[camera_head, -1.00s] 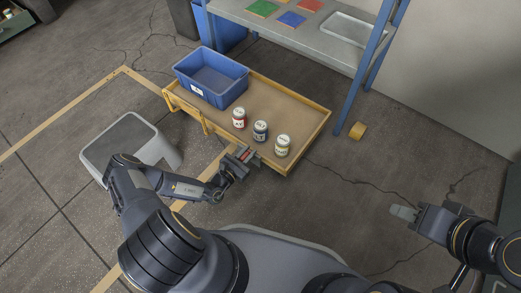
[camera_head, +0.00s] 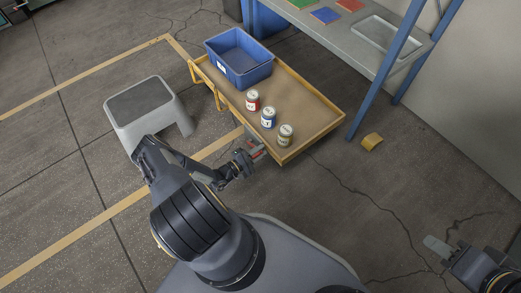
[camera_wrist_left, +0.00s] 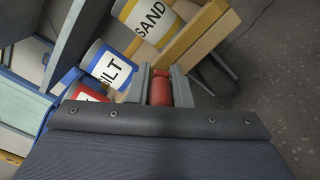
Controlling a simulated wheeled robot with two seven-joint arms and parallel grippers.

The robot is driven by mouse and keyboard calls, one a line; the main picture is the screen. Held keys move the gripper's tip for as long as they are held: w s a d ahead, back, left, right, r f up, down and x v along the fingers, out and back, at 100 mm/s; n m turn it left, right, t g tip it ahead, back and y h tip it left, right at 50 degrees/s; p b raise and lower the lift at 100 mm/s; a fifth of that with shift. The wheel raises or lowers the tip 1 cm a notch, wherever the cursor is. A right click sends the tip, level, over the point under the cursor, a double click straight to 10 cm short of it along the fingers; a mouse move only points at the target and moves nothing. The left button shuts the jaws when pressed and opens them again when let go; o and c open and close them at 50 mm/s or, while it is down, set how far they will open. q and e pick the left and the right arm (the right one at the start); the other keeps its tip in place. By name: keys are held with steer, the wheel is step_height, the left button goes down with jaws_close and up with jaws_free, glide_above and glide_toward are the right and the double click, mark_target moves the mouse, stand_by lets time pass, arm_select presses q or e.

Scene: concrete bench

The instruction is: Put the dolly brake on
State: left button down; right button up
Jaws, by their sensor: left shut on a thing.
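The dolly is a low wooden tray (camera_head: 312,142) with a raised rim, right of centre in the head view. My left gripper (camera_head: 257,152) is at its near side, by the front corner. In the left wrist view the left gripper (camera_wrist_left: 160,88) is shut on a red cylindrical handle (camera_wrist_left: 161,92), which looks like the brake handle. How the handle joins the dolly is hidden. My right gripper (camera_head: 437,246) is at lower right, over the floor and away from the dolly; I cannot tell whether its fingers are apart.
A blue bin (camera_head: 240,58) and three labelled jars, red (camera_head: 253,101), blue (camera_head: 268,118) and yellow (camera_head: 286,135), stand on the dolly. A grey stool (camera_head: 147,103) is left. A blue-framed shelf (camera_head: 352,38) is behind. A yellow block (camera_head: 372,142) lies on the floor.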

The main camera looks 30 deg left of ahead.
arm_select(q)
steer(key=shift+s+d+f+m, duration=0.1)
steer(key=shift+d+f+m, duration=0.1)
steer(key=shift+f+m, duration=0.45)
steer(key=c, duration=1.3)
jaws_free()
steer(key=shift+r, duration=0.1)
steer(key=p+v, duration=0.1)
steer(key=v, duration=0.6)
steer(key=shift+s+p, duration=0.4)
steer(key=shift+a, duration=0.1)
